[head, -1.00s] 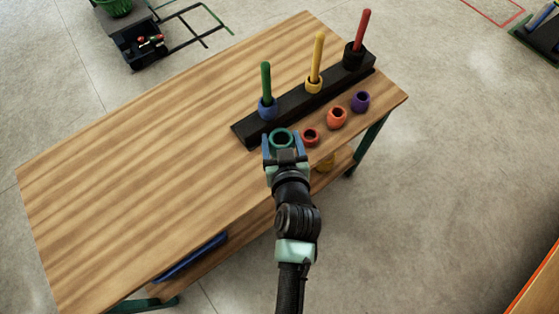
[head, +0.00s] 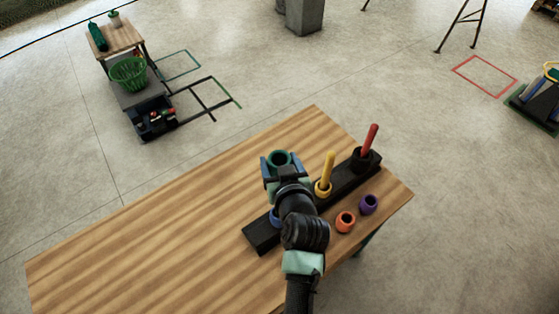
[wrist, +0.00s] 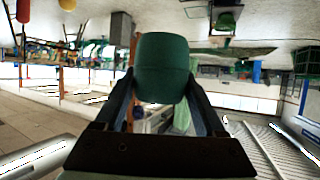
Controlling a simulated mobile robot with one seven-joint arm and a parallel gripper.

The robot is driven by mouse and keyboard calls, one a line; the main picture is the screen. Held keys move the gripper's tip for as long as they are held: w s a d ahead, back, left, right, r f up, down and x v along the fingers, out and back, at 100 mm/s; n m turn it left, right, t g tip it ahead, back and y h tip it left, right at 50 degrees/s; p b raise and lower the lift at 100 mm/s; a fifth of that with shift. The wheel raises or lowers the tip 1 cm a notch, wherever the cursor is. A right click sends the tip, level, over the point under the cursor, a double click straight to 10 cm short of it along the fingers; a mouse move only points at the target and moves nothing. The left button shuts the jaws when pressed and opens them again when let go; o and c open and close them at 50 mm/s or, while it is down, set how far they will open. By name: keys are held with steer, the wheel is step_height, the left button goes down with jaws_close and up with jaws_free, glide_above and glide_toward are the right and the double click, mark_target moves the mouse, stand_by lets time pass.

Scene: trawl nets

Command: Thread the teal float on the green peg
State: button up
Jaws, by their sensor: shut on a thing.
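In the wrist view the float (wrist: 163,68) sits between both fingers. The green peg is hidden behind my arm in the head view. A blue float (head: 274,217), at that peg's base, shows only a sliver beside my arm. The black rack (head: 262,236) also carries a yellow peg (head: 328,168) with a yellow float and a red peg (head: 370,140) with a black float.
An orange float (head: 345,221) and a purple float (head: 369,204) lie on the wooden table (head: 150,240) right of the rack. The table's left part is clear. A small cart (head: 150,120) with a green basket (head: 129,74) stands beyond.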

step_height(320, 180, down, 2)
steer(key=shift+w+f+b, duration=0.1)
steer(key=shift+b, duration=0.5)
steer(key=shift+f+b, duration=3.75)
steer(key=shift+f, duration=0.3)
steer(key=o, duration=1.3)
steer(key=b+v, duration=0.2)
steer(key=v, duration=1.1)
steer(key=shift+b, duration=0.3)
